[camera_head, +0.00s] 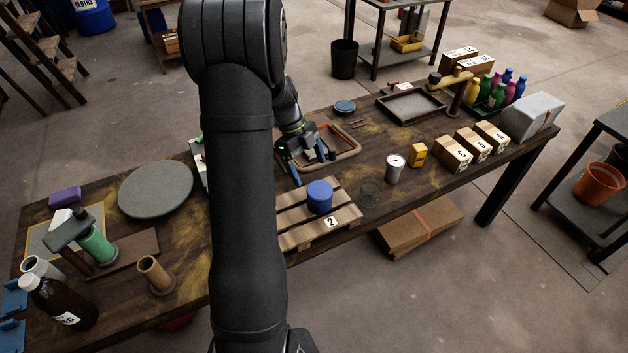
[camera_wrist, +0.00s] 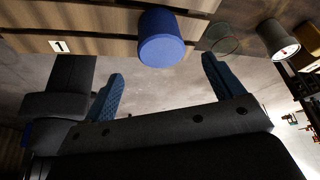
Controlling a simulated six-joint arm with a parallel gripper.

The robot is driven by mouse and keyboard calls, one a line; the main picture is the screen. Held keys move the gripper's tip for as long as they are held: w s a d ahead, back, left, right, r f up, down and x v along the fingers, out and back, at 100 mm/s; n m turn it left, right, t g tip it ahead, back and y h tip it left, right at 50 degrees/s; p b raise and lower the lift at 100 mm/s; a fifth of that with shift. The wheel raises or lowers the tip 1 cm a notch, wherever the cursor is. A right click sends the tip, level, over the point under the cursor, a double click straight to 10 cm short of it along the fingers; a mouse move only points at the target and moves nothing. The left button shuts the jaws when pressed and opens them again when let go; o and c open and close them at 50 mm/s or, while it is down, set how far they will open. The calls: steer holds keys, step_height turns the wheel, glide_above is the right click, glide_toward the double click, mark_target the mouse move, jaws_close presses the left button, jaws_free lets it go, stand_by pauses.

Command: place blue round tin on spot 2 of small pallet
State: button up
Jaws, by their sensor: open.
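The blue round tin (camera_head: 320,197) stands upright on the small pallet (camera_head: 292,237), just behind its plate marked 2 (camera_head: 330,222). In the wrist view the blue tin (camera_wrist: 164,40) shows near the top, on the pallet slats (camera_wrist: 100,22), with a plate marked 1 (camera_wrist: 59,46) to its left. My gripper (camera_head: 311,164) is open and empty, behind and above the tin in the head view. In the wrist view its blue fingers (camera_wrist: 161,88) are spread wide, with the tin beyond them and apart. My arm hides the pallet's left part in the head view.
A grey round disc (camera_head: 156,189) lies at left.

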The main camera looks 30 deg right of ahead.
mark_target(318, 188)
steer(key=v, duration=0.2)
steer(key=shift+w+a+r, duration=0.1)
steer(key=shift+r, duration=0.2)
steer(key=x, duration=1.2)
steer(key=shift+f, duration=0.1)
steer(key=shift+w+r, duration=0.15)
steer(key=shift+r, duration=1.65)
